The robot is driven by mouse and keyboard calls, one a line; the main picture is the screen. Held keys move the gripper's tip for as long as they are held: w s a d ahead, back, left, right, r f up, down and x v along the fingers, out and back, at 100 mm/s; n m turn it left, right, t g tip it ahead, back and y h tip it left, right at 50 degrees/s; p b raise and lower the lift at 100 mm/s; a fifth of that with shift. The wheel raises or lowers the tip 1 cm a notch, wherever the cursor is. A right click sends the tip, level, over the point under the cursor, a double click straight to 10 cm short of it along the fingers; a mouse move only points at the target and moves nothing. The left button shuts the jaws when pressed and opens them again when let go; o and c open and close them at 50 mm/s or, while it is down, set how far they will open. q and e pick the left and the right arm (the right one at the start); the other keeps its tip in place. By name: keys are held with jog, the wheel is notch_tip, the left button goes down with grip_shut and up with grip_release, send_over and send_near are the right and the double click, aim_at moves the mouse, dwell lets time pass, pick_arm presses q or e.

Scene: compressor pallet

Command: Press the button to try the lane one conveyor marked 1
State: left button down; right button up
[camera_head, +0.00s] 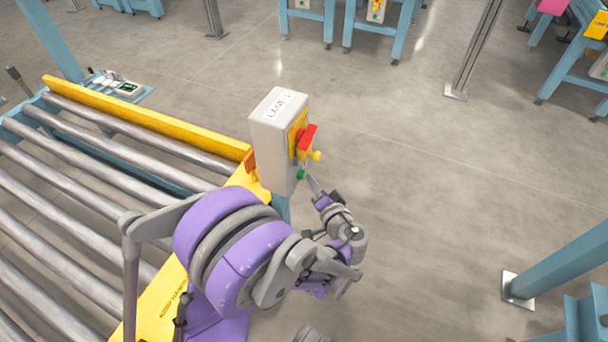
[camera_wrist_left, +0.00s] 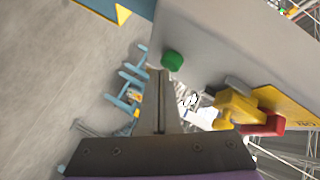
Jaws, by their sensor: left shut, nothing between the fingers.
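The grey control box (camera_head: 279,135) stands at the corner of the roller conveyor and has a white label that reads like "LANE 1" on top. On its face are a green button (camera_head: 301,174), a red part (camera_head: 307,137) on a yellow plate and a yellow knob (camera_head: 317,156). My left gripper (camera_head: 312,184) is shut and empty, its tip close below the green button. In the left wrist view the shut fingers (camera_wrist_left: 162,76) point at the green button (camera_wrist_left: 172,61), with the tip just beside its lower edge. I cannot tell whether they touch. My right gripper is not in view.
The roller conveyor (camera_head: 106,135) with yellow side rails (camera_head: 150,117) fills the left. Blue-framed stands (camera_head: 375,27) are at the back, a grey post (camera_head: 473,50) stands right of them, and a blue post (camera_head: 560,262) stands at right. Open floor lies right of the box.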

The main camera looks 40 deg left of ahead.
pick_arm(q)
jog(key=shift+w+d, duration=0.1)
jog(key=shift+d, duration=0.35)
jog(key=shift+d, duration=0.1)
jog(key=d, duration=0.2)
jog(key=w+d, duration=0.1)
jog(key=d, duration=0.1)
jog(key=shift+w+d, duration=0.1)
jog(key=shift+d, duration=0.25)
dwell(0.6)
